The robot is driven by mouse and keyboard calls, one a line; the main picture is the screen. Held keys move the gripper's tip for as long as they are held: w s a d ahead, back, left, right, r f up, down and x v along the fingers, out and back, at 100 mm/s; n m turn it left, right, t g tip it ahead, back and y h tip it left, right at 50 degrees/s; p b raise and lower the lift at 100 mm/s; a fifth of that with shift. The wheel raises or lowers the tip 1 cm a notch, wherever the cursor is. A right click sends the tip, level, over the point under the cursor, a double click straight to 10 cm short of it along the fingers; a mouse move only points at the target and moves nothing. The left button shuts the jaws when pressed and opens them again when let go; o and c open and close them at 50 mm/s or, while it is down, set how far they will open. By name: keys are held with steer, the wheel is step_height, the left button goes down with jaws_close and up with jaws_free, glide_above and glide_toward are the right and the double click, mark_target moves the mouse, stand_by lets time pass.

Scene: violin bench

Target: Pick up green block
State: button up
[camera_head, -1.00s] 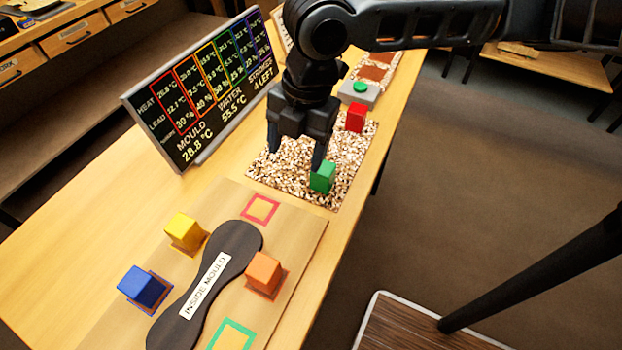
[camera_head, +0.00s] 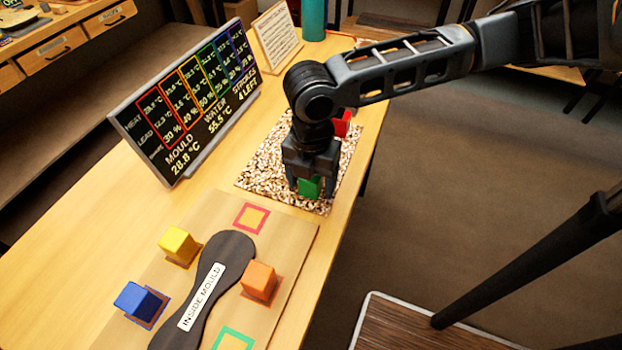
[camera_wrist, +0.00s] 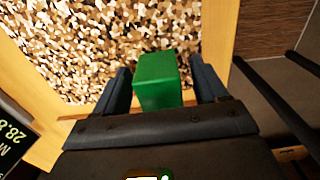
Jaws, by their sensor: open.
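The green block (camera_head: 309,187) sits on the speckled mat (camera_head: 262,177), near the mat's front edge. My gripper (camera_head: 311,184) is over it from above, pointing down. In the wrist view the green block (camera_wrist: 158,80) stands between the two open fingers of my gripper (camera_wrist: 161,88). A gap shows on both sides, a little wider on the right. My gripper hides the block's upper part in the head view.
A red block (camera_head: 342,125) stands behind my gripper on the mat. A board (camera_head: 292,246) in front holds yellow (camera_head: 178,245), blue (camera_head: 136,299) and orange (camera_head: 259,280) blocks around a dark mould. A display panel (camera_head: 190,100) stands at left.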

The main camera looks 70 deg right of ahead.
steer(key=c, duration=1)
steer(key=shift+c, duration=0.2)
steer(key=shift+r, duration=0.2)
